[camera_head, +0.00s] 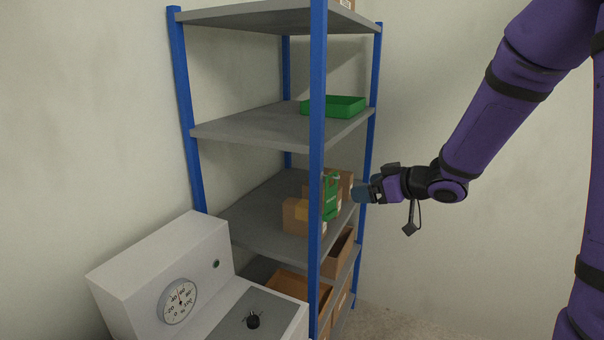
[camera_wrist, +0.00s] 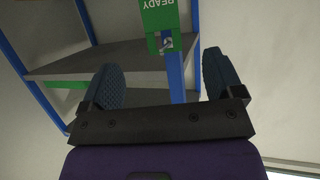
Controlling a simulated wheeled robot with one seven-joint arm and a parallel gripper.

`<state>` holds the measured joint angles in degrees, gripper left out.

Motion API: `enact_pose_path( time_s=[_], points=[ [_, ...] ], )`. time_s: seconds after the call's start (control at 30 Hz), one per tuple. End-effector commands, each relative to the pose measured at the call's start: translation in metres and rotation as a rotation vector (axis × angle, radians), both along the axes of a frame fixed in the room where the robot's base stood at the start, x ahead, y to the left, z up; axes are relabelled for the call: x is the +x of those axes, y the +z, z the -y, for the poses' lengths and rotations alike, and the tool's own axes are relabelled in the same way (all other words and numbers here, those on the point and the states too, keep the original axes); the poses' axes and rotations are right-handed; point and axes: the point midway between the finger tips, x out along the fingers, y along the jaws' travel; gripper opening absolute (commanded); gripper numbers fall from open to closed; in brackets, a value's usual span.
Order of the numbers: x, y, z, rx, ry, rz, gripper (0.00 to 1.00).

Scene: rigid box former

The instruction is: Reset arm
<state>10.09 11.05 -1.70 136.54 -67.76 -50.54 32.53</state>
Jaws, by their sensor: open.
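My gripper (camera_head: 364,193) is at the right side of the shelf rack in the head view, at the height of a middle shelf. In the wrist view my gripper (camera_wrist: 163,76) has its two dark blue fingers spread wide, with nothing held between them. A green tag (camera_wrist: 158,18) marked READY hangs just beyond the fingertips in the wrist view, apart from them. In the head view the green tag (camera_head: 330,200) is by the front blue post, left of my gripper. My purple arm reaches in from the right.
The rack's front blue post (camera_head: 317,150) stands close left of my gripper. Cardboard boxes (camera_head: 296,215) sit on the middle shelf, and a green tray (camera_head: 333,106) on the shelf above. A grey machine (camera_head: 165,270) with a dial stands front left. Room between rack and right wall is clear.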

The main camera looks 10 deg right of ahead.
Motion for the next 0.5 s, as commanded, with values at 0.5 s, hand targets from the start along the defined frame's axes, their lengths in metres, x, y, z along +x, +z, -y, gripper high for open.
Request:
enact_pose_path(
  time_s=[0.5],
  points=[
    [-0.049, 0.088, 0.054, -0.279, -0.488, -0.03, 0.86]
  ],
)
